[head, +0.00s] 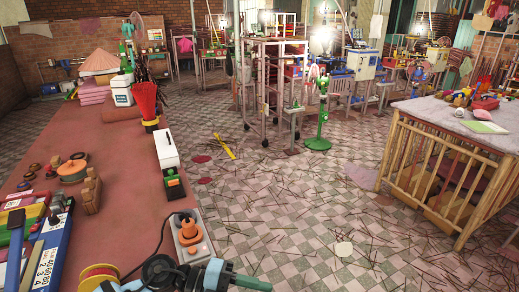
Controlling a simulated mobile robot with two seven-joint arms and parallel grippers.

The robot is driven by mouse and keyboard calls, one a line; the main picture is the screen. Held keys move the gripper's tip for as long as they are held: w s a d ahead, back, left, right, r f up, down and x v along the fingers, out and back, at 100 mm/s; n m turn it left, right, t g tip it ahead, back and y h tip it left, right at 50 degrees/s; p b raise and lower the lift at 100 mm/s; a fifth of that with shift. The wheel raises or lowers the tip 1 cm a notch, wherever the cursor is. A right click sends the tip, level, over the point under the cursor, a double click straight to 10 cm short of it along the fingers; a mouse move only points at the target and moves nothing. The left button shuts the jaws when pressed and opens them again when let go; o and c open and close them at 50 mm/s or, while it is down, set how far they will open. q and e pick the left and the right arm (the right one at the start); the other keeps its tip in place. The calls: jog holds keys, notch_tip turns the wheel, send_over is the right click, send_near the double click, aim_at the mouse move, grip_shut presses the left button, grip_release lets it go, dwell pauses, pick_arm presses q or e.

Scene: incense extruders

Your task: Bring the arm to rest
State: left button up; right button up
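Neither of my grippers shows in the head view, and no arm of mine can be made out for sure. A dark and teal tool-like object (215,277) lies at the bottom edge, partly cut off, near the front end of the reddish table (115,210). A dark cord runs from near it up to a pale block with an orange knob (190,235). I cannot tell what the object is.
The table on the left carries a white box (167,148), a red bundle (146,104) and several tools. Checkered floor (290,215) littered with thin sticks lies open in the middle.

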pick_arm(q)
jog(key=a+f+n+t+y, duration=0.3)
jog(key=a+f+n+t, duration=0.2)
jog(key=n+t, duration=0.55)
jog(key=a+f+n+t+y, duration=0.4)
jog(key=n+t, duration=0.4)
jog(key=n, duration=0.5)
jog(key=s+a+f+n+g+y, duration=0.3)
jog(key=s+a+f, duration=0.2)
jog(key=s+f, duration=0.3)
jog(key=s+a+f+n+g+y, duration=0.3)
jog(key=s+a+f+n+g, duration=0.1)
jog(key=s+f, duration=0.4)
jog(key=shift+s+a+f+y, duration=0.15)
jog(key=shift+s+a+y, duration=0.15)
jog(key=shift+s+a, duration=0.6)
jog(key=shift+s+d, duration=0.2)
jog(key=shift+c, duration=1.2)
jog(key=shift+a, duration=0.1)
